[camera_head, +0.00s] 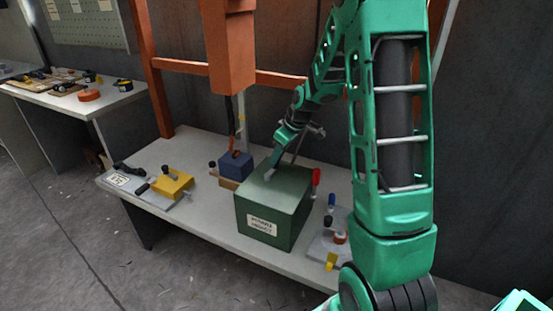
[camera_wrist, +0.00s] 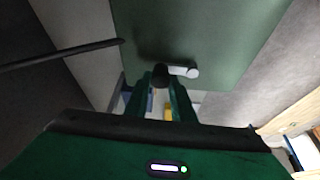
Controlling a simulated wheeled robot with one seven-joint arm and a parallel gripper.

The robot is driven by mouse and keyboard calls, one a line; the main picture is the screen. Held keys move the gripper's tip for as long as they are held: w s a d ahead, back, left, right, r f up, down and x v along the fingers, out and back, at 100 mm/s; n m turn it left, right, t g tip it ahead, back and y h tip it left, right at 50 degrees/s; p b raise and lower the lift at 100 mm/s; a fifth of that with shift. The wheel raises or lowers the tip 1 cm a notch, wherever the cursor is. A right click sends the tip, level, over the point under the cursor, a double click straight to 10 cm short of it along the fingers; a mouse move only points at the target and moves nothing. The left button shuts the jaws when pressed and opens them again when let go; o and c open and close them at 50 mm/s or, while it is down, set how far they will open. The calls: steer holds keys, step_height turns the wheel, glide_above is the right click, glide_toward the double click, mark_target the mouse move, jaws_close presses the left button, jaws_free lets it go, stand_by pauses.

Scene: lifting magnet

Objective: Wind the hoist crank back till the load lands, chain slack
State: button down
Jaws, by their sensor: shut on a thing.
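In the head view, a dark chain (camera_head: 229,108) runs down from the orange gantry's hanging housing (camera_head: 228,55) to a red hook above a blue block (camera_head: 235,164). A tan block (camera_head: 228,184) shows below the blue one; I cannot tell whether they touch or whether the chain is slack. My gripper (camera_head: 270,171) is by the top of a large green box (camera_head: 268,228). In the wrist view, the crank's grey bar (camera_wrist: 184,71) and black knob (camera_wrist: 160,75) show against a green surface. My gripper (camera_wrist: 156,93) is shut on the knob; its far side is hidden.
A red-handled lever (camera_head: 315,178) stands at the green box's right. A yellow block (camera_head: 173,183) on a grey plate lies on the bench at left. Another small fixture with blue and red parts (camera_head: 332,236) sits at right. A side table (camera_head: 75,95) stands far left.

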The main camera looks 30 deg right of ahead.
steer(key=shift+d, duration=0.1)
stand_by(0.3)
steer(key=c, duration=1.5)
jaws_free()
steer(key=shift+c, duration=0.2)
steer(key=v, duration=1)
steer(key=shift+r, duration=0.4)
steer(key=s+a+m+g+h, duration=0.2)
steer(key=s+m, duration=1)
steer(key=s, duration=2.2)
steer(key=shift+s+a+r+g, duration=0.25)
steer(key=shift+a+r+g, duration=0.15)
steer(key=shift+g, duration=0.6)
